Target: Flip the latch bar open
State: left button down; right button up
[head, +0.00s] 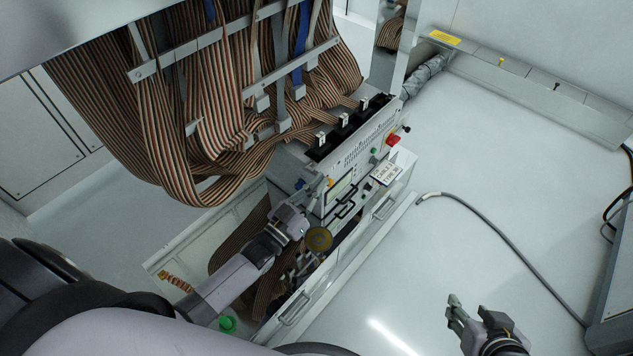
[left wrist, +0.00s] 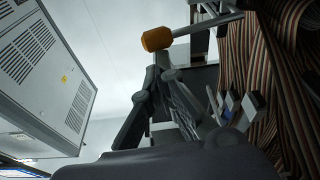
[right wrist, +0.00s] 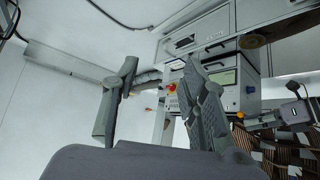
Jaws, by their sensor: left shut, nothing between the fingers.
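A metal bar with an orange knob (left wrist: 157,38) crosses the top of the left wrist view; I take it as the latch bar. A small orange spot (head: 331,182) by the machine's panel in the head view may be the same knob. My left gripper (head: 304,200) is in front of the machine's lower left corner. In the left wrist view its fingers (left wrist: 166,75) come together, shut and empty, with the tips just below the knob; contact cannot be told. My right gripper (head: 471,309) is open and empty over the white floor, away from the machine; its fingers spread in its wrist view (right wrist: 160,82).
Striped ribbon cables (head: 210,120) hang above and left of the machine (head: 345,185), which carries a red switch (head: 393,139). A brass disc (head: 319,240) is right beside my left wrist. A grey hose (head: 500,235) lies across the otherwise clear white floor.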

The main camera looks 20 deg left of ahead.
pick_arm(q)
jog(key=shift+f+m, duration=0.2)
jog(key=shift+m, duration=0.2)
pick_arm(e)
jog(key=shift+w+a+r, duration=0.15)
jog(key=shift+w+r, duration=0.15)
jog(key=shift+w, duration=0.2)
